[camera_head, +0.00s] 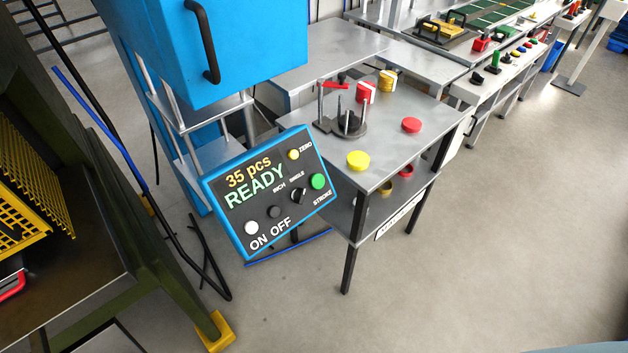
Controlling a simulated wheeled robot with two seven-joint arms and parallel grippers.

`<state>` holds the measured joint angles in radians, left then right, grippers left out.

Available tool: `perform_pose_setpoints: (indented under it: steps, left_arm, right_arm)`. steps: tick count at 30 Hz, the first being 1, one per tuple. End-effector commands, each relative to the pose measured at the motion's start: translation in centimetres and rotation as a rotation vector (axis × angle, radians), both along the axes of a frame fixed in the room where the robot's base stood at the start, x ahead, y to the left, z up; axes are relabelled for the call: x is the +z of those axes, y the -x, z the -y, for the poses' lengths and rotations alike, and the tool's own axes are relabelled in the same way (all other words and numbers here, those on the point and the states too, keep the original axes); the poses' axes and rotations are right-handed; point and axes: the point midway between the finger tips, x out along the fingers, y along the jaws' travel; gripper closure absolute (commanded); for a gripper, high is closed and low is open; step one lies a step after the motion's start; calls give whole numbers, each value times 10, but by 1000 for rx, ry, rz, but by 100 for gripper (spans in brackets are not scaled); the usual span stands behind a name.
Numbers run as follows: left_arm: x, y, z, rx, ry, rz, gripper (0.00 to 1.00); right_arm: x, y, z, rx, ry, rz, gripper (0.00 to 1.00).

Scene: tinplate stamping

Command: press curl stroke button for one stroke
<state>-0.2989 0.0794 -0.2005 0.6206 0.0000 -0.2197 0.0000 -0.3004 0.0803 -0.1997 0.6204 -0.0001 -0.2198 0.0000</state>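The control panel (240,222) is a dark face in a blue frame, tilted in the picture, left of centre. It reads "35 pcs READY". The green button (317,181) labelled STROKE is at the panel's right side. A black selector knob (298,196) marked INCH and SINGLE sits left of it. A yellow ZERO button (294,154) is at the top. A white button (251,228) and a black button (274,212) sit above ON and OFF. Neither of my grippers shows in the head view.
A grey table (400,165) right of the panel holds a black fixture (346,122), a yellow lid (358,160), a red lid (411,125) and stacked red and yellow pieces. A blue machine (205,50) stands behind. A green-framed bench (80,290) is at left. The floor at right is clear.

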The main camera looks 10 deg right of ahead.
Motion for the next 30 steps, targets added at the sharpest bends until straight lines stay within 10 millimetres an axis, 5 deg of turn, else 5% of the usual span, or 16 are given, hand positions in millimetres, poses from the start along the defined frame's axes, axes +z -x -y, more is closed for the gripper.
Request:
perform_pose_setpoints:
  steps: [13,30]
  left_arm:
    - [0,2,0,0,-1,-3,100]
    - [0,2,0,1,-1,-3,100]
  right_arm:
    - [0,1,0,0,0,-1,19]
    - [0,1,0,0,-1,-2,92]
